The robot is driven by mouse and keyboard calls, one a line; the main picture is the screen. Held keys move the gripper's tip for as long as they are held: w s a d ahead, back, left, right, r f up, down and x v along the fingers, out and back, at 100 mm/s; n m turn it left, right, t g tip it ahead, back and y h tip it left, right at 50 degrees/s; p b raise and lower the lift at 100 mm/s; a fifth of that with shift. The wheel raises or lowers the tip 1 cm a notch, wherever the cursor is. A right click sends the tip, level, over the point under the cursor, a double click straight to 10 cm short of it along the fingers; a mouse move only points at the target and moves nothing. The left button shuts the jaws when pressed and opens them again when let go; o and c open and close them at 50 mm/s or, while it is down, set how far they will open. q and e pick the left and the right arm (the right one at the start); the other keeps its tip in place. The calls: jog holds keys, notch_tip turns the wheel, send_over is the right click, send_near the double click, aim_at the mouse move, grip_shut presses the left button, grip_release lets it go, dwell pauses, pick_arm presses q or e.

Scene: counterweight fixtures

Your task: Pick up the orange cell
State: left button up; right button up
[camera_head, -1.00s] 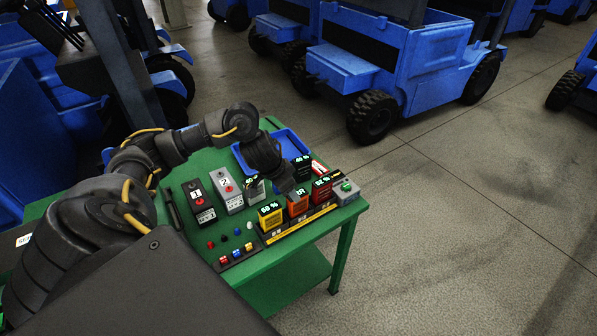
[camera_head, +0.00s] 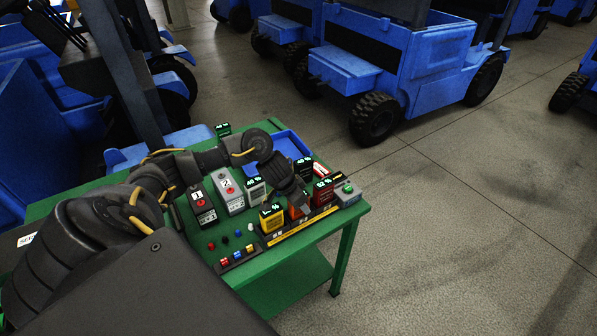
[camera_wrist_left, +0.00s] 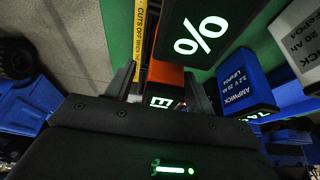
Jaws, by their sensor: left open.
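The orange cell (camera_head: 295,212) stands in the row at the table's front edge, between a yellow cell (camera_head: 272,221) and a red cell (camera_head: 323,194). My left gripper (camera_head: 297,201) is over it and hides most of it in the head view. In the left wrist view the orange cell (camera_wrist_left: 165,74) shows between the two open fingers (camera_wrist_left: 160,88), one on each side. Its dark top with a lit display is partly hidden by the gripper body. I cannot tell whether the fingers touch it. My right gripper is not in view.
A grey box with a green button (camera_head: 347,192) stands right of the row. A blue tray (camera_head: 290,143) lies behind. Blocks marked 1 (camera_head: 201,203) and 2 (camera_head: 228,190) stand left. A blue cell (camera_wrist_left: 245,90) and a large percent display (camera_wrist_left: 200,38) are close in the wrist view.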

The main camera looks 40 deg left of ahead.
pick_arm(q)
grip_shut()
jog(key=shift+r, duration=0.15)
jog(key=shift+w+r, duration=0.1)
jog(key=shift+r, duration=0.25)
notch_tip(320, 180, up, 9)
jog(key=shift+r+p, duration=0.1)
jog(key=shift+p, duration=0.8)
jog(key=s+d+r+m+h+b, duration=0.1)
jog(key=s+d+r+m+b, duration=0.1)
jog(key=d, duration=0.6)
jog(key=s+d+r+m+g+h+b, duration=0.1)
jog(key=s+d+r+m+b, duration=0.1)
jog(key=d, duration=0.7)
jog(key=s+r+m, duration=0.1)
jog(key=s+m, duration=0.1)
jog(key=m, duration=0.1)
jog(key=shift+s+r+g, duration=0.2)
jog(key=shift+g, duration=0.1)
